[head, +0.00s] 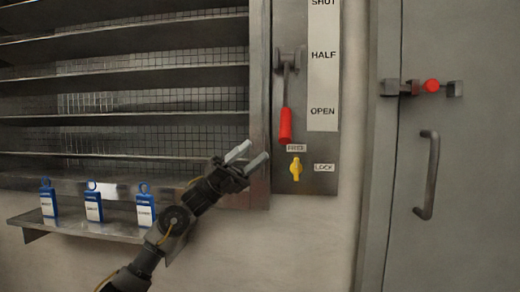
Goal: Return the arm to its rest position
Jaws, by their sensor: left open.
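My left gripper (248,156) comes in from the bottom left in the head view. Its two pale fingers are apart and nothing is between them. It is in front of the lower right corner of the louvre frame, left of the yellow knob (295,169) and the red-handled lever (285,125). The lever hangs down, with its red grip beside the OPEN end of the label strip (323,65). My right gripper is not in view.
A small shelf (100,230) with several blue tags (93,204) stands left of my left arm. Slatted louvres (130,102) fill the upper left. A grey door with a handle (428,175) and a red-knobbed latch (431,86) is at right. The wall below the lever panel is bare.

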